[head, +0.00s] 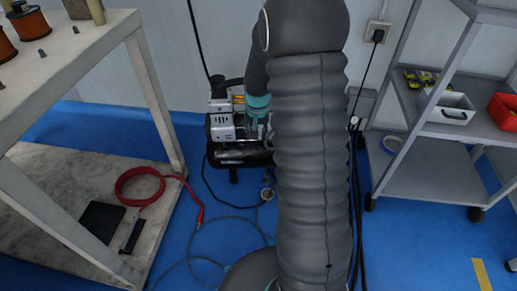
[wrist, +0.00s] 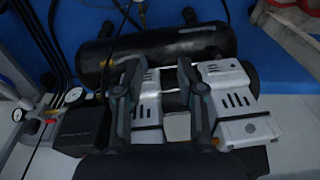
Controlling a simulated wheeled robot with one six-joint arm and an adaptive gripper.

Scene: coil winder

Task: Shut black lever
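The air compressor (head: 235,130) stands on the blue floor against the wall, with a dark tank (wrist: 190,45) and light-grey motor housings (wrist: 235,105) in the wrist view. My gripper (wrist: 162,75) is over it, its two fingers spread apart with nothing gripped between them. In the head view my gripper (head: 257,125) is at the compressor's right side, partly covered by my arm. I cannot make out a black lever with certainty in either view.
A workbench (head: 75,60) with copper coils stands at left, with a coiled red hose (head: 140,186) on its lower shelf. A grey shelf cart (head: 425,150) stands at right. Cables and a thin hose cross the blue floor in front of the compressor.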

